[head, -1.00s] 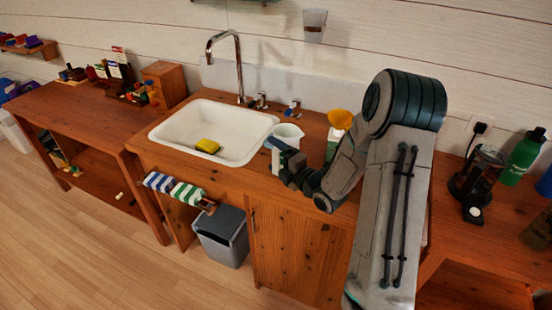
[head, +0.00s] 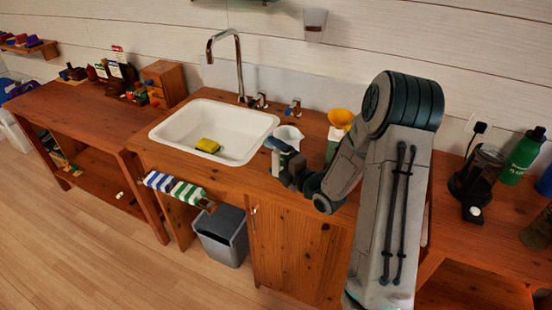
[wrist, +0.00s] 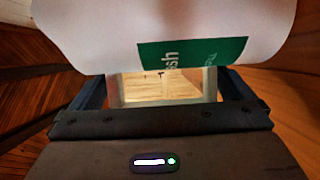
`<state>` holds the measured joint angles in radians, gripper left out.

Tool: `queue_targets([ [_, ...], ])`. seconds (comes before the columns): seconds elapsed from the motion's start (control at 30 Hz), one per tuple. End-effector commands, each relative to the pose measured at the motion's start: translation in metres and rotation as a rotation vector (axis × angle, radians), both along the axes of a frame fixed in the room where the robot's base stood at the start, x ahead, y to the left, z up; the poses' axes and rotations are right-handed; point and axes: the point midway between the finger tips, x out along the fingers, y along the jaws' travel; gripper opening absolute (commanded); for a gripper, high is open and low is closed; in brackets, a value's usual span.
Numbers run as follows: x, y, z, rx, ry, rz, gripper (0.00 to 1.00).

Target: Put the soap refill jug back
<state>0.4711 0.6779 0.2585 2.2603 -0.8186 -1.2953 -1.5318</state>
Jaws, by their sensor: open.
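My gripper (head: 283,161) is open at the sink counter, just right of the basin. In the wrist view, a white surface with a green label (wrist: 190,52) fills the top, close beyond the open fingers (wrist: 163,88); it looks like the soap refill jug. Its label text is only partly readable. In the head view, a white jug-like vessel (head: 289,134) stands on the counter right behind the gripper. My arm and gripper partly hide this spot, so I cannot tell whether the fingers touch the jug.
A yellow funnel (head: 340,118) sits at a container right of the white vessel, close to my arm. The white sink (head: 170,128) holds a yellow sponge (head: 207,145). A striped towel (head: 174,187) hangs at the front edge. A grey bin (head: 221,235) stands below.

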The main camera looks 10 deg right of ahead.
Motion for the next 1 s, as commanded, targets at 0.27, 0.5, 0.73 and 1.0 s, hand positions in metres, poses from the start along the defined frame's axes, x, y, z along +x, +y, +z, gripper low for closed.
queue_targets([
  [0.27, -0.047, -0.029, -0.001, -0.002, 0.0, -0.004, 1.0],
  [0.5, -0.087, -0.052, 0.0, 0.0, 0.0, -0.003, 1.0],
  [0.73, -0.102, -0.06, 0.002, -0.004, 0.014, -0.006, 1.0],
  [1.0, -0.085, -0.066, -0.001, -0.019, 0.27, -0.151, 1.0],
])
